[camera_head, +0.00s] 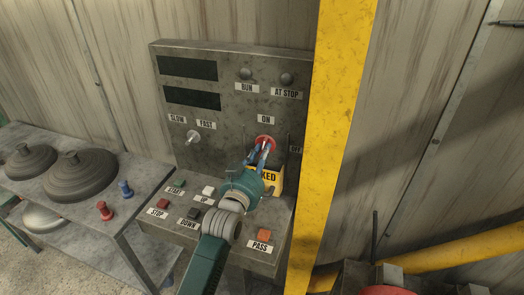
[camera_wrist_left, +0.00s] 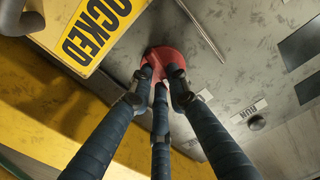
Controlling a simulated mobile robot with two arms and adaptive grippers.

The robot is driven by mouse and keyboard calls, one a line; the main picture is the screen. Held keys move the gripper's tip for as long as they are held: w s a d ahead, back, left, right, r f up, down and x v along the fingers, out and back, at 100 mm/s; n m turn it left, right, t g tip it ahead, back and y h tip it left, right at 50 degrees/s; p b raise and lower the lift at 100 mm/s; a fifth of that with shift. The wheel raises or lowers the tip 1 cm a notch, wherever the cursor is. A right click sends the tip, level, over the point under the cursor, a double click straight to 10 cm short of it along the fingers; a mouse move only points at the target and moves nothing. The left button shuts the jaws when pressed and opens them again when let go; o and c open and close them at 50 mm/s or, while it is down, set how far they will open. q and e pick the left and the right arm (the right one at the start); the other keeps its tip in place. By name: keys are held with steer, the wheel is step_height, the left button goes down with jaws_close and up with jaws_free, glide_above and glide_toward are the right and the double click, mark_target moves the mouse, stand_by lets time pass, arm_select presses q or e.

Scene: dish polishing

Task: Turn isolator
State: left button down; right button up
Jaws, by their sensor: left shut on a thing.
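The isolator is a red rotary knob (camera_head: 265,141) on the upright face of a grey control panel, below the ON label (camera_head: 266,119). My left gripper (camera_head: 262,150) is at the knob, with its fingers closed around it. In the left wrist view the red knob (camera_wrist_left: 164,57) sits between the fingertips of my left gripper (camera_wrist_left: 160,85). The fingers hide part of the knob, and its exact angle is hard to tell. My right gripper is not in view.
A yellow post (camera_head: 336,120) stands close to the right of the panel (camera_head: 225,115). Below the knob are buttons, including the orange PASS button (camera_head: 264,235). A SLOW/FAST switch (camera_head: 193,136) is at left. A metal table (camera_head: 90,215) holds dark domed dishes (camera_head: 80,178) and small pegs.

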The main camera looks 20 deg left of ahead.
arm_select(q)
steer(key=shift+n+p, duration=0.35)
steer(key=shift+n, duration=0.85)
steer(key=c, duration=1.7)
jaws_free()
steer(key=shift+o, duration=0.2)
steer(key=s, duration=1.2)
steer(key=shift+a, duration=0.2)
